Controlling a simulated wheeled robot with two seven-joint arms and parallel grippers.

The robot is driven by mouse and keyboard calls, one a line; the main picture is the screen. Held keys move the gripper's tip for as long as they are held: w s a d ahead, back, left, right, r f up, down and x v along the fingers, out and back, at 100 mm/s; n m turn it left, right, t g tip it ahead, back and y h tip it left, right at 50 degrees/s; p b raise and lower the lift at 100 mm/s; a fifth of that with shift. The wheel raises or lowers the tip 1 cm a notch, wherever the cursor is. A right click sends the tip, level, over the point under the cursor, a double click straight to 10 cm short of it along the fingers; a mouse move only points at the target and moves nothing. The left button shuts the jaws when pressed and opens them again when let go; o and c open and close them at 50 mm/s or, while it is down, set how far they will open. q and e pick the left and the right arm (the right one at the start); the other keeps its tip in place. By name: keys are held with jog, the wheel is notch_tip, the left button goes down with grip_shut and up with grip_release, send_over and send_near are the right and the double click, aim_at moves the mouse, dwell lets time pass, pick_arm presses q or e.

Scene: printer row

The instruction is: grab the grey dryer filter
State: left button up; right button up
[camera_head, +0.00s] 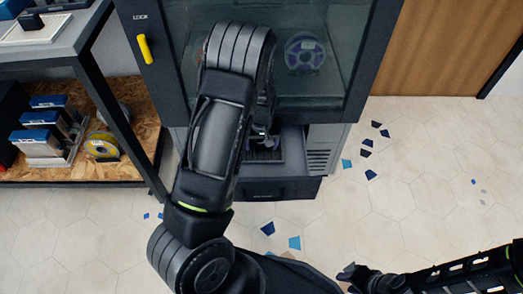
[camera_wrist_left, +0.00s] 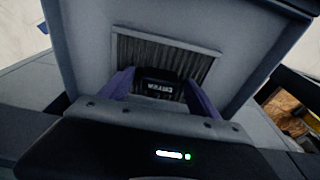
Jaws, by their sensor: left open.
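The grey dryer filter (camera_wrist_left: 200,65) is a pleated panel with a black lettered block (camera_wrist_left: 160,86) at its near side, lying in an open drawer (camera_head: 262,189) under the printer. In the head view, my arm hides most of the filter. My left gripper (camera_wrist_left: 159,98) is open, its purple fingers on either side of the black block; contact cannot be made out. In the head view, my left gripper (camera_head: 264,139) is over the drawer, partly hidden by its arm. My right gripper (camera_head: 350,274) is low at the bottom right, over the floor, its fingers too small to read.
The printer (camera_head: 330,60) with a glass door and a purple spool (camera_head: 304,53) stands above the drawer. A shelf (camera_head: 110,172) at the left holds boxes (camera_head: 42,142) and a yellow spool (camera_head: 102,145). Blue scraps (camera_head: 294,242) dot the tiled floor. The floor to the right is mostly clear.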

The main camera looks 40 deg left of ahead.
aim_at(262, 157)
dwell(0.5)
pick_arm(q)
jog(key=c, duration=1.4)
jog(key=shift+r, duration=0.1)
jog(key=shift+c, duration=0.2)
jog(key=shift+r+p, duration=0.45)
jog(key=shift+r, duration=0.3)
jog(key=s+d+p, duration=0.1)
jog(key=s+d, duration=0.1)
jog(key=s, duration=0.1)
jog(key=shift+d, duration=0.2)
notch_tip(262, 157, up, 14)
jog(key=p, duration=0.5)
jog(key=shift+f, duration=0.25)
